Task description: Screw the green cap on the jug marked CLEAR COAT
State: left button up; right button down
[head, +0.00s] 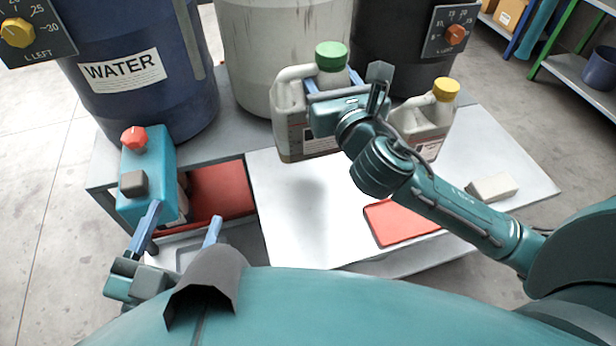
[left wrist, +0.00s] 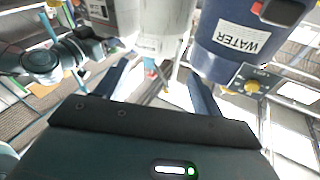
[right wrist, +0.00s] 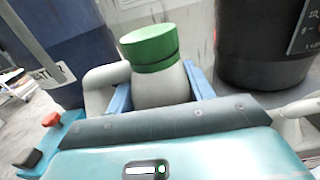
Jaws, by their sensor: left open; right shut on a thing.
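A pale grey jug (head: 288,122) with a brown lower part hangs a little above the white table; a soft shadow lies below it. The green cap (head: 331,55) sits on top of its neck, and it also shows in the right wrist view (right wrist: 150,48). My right gripper (head: 335,88) is shut around the jug just below the cap. The jug's label is mostly hidden, so its marking cannot be read. A second jug (head: 432,118) with a yellow cap (head: 446,88) stands behind my right arm. My left gripper (head: 182,230) is open and empty at the lower left.
A teal box (head: 150,178) with a red knob (head: 134,138) stands close by my left gripper. A blue WATER drum (head: 140,100) and other drums line the back. A red mat (head: 400,222) and a white block (head: 492,187) lie on the table. The table's front middle is clear.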

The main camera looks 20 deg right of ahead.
jog(key=shift+f, duration=0.25)
notch_tip(320, 180, down, 6)
jog(key=b, duration=0.4)
jog(key=shift+r, duration=0.2)
jog(key=shift+f, duration=0.1)
pick_arm(q)
jog(key=shift+w+d+n+h, duration=0.1)
jog(key=shift+d+n+h, duration=0.25)
jog(key=shift+n+h, duration=0.05)
